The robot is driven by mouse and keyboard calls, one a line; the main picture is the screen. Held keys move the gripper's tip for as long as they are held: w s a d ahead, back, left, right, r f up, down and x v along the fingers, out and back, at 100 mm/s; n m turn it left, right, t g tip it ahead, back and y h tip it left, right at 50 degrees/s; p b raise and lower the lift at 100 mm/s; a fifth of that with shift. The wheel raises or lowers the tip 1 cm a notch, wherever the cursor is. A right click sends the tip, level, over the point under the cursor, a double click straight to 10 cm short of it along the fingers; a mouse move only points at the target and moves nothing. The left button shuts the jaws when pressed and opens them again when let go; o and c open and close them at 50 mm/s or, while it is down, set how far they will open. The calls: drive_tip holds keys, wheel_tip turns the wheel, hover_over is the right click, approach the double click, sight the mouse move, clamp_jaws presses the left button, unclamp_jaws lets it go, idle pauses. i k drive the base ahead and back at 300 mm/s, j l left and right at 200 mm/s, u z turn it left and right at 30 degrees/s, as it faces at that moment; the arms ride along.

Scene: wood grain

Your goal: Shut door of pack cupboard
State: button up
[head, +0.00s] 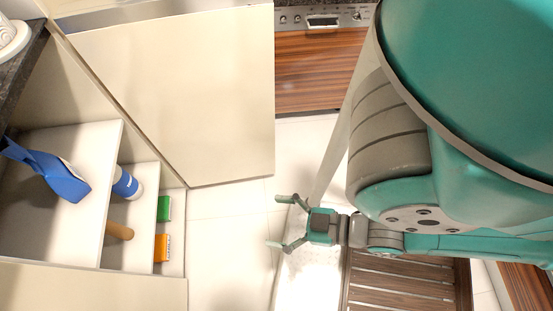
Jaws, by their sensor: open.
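The cupboard (112,205) stands open at the left, with its white shelves and contents showing. A large cream panel (175,95), which looks like its open door, stands out from the cupboard's upper side across the top middle. Another cream panel (90,288) runs along the lower left; I cannot tell whether it is a second door or a side wall. My gripper (276,221) is open and empty, fingers pointing left towards the cupboard. It is over the floor, below and right of the door's lower right corner, apart from it.
The shelves hold a blue bottle-like item (55,175), a blue and white container (126,183), a brown cylinder (119,230), a green box (164,208) and an orange box (162,247). White floor (225,245) lies clear between cupboard and gripper. A wood-front appliance (320,75) is at the top.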

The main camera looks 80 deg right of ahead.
sight(196, 77)
drive_tip(key=l+z, duration=0.35)
drive_tip(key=i+l+z, duration=0.15)
drive_tip(key=l+z, duration=0.2)
drive_tip(key=i+l+z, duration=0.15)
drive_tip(key=l+z, duration=0.2)
drive_tip(key=i+l+z, duration=0.2)
drive_tip(key=l+z, duration=0.15)
